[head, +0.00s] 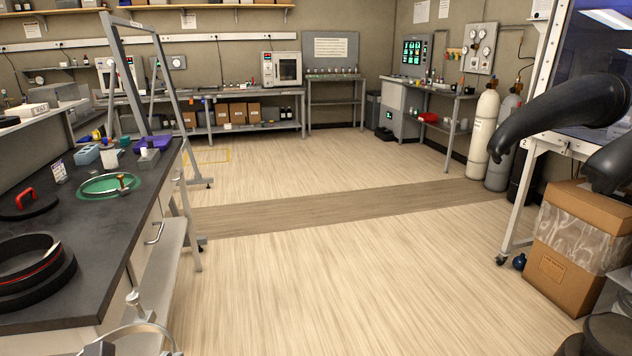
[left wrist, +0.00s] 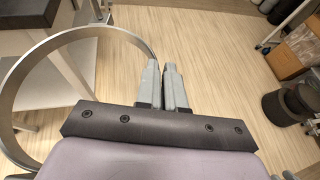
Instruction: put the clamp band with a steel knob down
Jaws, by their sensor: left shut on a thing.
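The clamp band with a steel knob (head: 133,300) is at the bottom of the head view, in front of the bench's drawer side. Its thin steel hoop fills the left of the left wrist view (left wrist: 24,64). My left gripper (head: 100,349) is shut on the band; its two fingers (left wrist: 164,72) show close together at the hoop's right side. The lower part of the band and most of the gripper are cut off in the head view. My right gripper is not in view.
The dark bench top (head: 118,232) has a clear area near its front edge. On it are a green disc (head: 95,188) with a brass-knobbed metal band, a black ring (head: 30,285) and a black lid with a red handle (head: 28,205). A grey frame (head: 178,130) stands beside it.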

